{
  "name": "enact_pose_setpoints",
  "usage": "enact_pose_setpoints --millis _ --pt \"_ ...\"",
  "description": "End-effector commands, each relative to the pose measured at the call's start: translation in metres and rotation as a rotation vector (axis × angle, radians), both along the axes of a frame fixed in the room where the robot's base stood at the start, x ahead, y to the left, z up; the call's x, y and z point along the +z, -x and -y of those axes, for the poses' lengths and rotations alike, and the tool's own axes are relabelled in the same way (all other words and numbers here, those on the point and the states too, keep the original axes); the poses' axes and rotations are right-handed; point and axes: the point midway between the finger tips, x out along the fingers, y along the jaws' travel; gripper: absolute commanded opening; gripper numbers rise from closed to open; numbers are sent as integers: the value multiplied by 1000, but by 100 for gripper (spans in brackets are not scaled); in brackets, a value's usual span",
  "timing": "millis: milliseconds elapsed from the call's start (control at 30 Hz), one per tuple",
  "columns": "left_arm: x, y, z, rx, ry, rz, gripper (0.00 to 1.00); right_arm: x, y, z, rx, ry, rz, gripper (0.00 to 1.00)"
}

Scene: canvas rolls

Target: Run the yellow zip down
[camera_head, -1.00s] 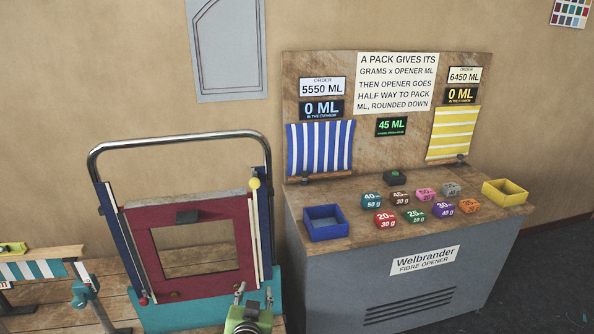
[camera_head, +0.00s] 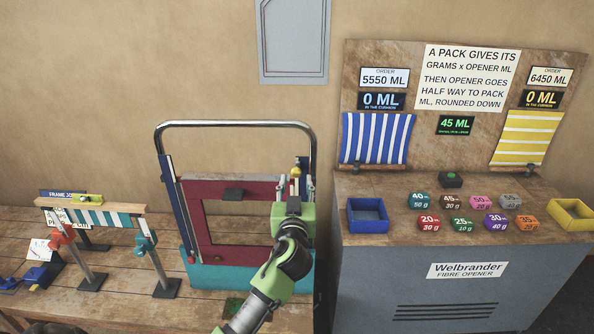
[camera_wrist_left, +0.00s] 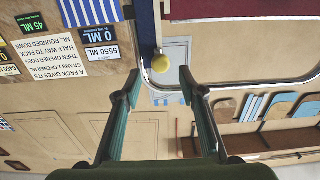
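The yellow zip pull is a small yellow ball (camera_head: 296,171) near the top of the right-hand strip of an upright red-and-blue frame. It also shows in the left wrist view (camera_wrist_left: 161,64), beside a dark blue strip. My left gripper (camera_head: 295,184) is in front of the frame's right side, at the ball. Its two fingers are open in the left wrist view (camera_wrist_left: 160,84), and the ball appears between and beyond their tips. I see no contact. My gripper and arm hide the lower part of the right-hand strip. My right gripper is not in view.
The red panel (camera_head: 225,247) has a window and a metal hoop (camera_head: 235,124) above it. A red ball (camera_head: 191,258) sits low on its left strip. A grey cabinet (camera_head: 385,281) with coloured packs stands to the right. A striped stand (camera_head: 100,218) is on the left.

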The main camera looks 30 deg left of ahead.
Motion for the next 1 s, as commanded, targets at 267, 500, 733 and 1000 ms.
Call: enact_pose_setpoints --millis 267,500,733,1000 --pt "1 -30 -18 0 -1 -2 37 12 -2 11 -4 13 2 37" --pt "-1 -37 -22 -1 0 -1 37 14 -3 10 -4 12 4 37" --pt "-1 -37 -22 -1 0 -1 29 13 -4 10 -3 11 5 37" --pt "-1 -36 -22 -1 0 -1 0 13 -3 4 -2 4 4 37"
